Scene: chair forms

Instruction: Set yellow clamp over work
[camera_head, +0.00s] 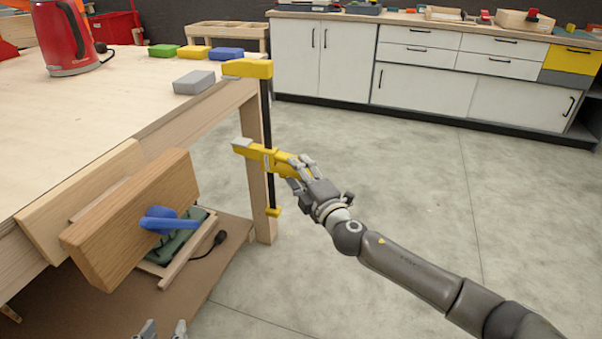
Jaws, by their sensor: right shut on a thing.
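The yellow clamp (248,69) stands upright at the bench's right corner, with a yellow top jaw, a black bar and a lower yellow arm. Its top jaw is level with the bench top at the edge; I cannot tell if it touches. My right gripper (301,172) is shut on the lower yellow arm, beside the bench leg. A light board (80,193) and a thicker brown wooden block (130,225) stand tilted along the bench's front edge, with a blue handle (165,220) on the block. Only the fingertips of my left gripper (163,330) show at the bottom edge, apart and empty.
A red kettle (66,38) stands at back left. Open floor (420,180) lies right of the bench, before white cabinets (425,85).

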